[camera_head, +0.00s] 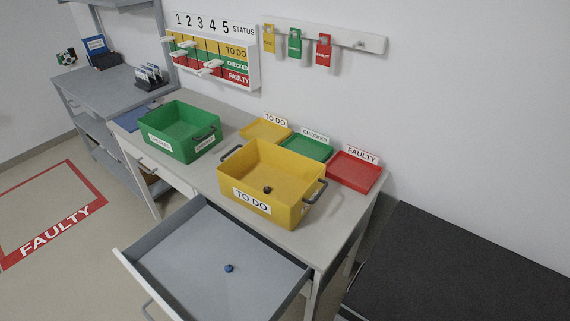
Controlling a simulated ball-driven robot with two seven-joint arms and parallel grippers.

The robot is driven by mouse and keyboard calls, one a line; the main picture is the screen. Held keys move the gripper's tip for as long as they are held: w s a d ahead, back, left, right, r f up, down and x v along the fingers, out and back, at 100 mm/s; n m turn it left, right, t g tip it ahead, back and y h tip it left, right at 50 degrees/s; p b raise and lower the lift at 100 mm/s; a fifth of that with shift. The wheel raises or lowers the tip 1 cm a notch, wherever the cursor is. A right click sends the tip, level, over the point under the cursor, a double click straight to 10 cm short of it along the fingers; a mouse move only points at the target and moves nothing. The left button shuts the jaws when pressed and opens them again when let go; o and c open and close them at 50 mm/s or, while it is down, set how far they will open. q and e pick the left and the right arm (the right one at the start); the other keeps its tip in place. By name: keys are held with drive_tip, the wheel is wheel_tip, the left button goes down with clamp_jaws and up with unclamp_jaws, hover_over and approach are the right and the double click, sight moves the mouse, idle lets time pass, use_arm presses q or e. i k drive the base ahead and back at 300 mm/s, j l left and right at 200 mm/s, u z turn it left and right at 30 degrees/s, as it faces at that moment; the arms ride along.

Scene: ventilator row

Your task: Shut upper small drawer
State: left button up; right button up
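A wide grey drawer (190,250) stands pulled out from the front of the grey table (225,162). A small round blue object (229,268) lies on its floor. The drawer's front panel (140,285) faces the lower left, with a handle (148,310) partly cut off by the picture's bottom edge. Further left under the tabletop is a narrower white front (165,172); I cannot tell whether it is a small drawer or how far it stands open. Neither of my grippers is in view.
On the table stand a green crate (158,137), a yellow TO DO crate (240,190) holding a small dark object (267,189), and yellow, green and red trays (353,184). A black-topped surface (460,270) is at right. Floor is clear at left, around the FAULTY marking (50,235).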

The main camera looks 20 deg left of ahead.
sight(180, 262)
drive_tip(key=k+j+u, duration=0.1)
drive_tip(key=u, duration=0.35)
drive_tip(key=j+u, duration=0.45)
drive_tip(key=k+j+u, duration=0.1)
drive_tip(key=u, duration=0.35)
drive_tip(key=j, duration=0.05)
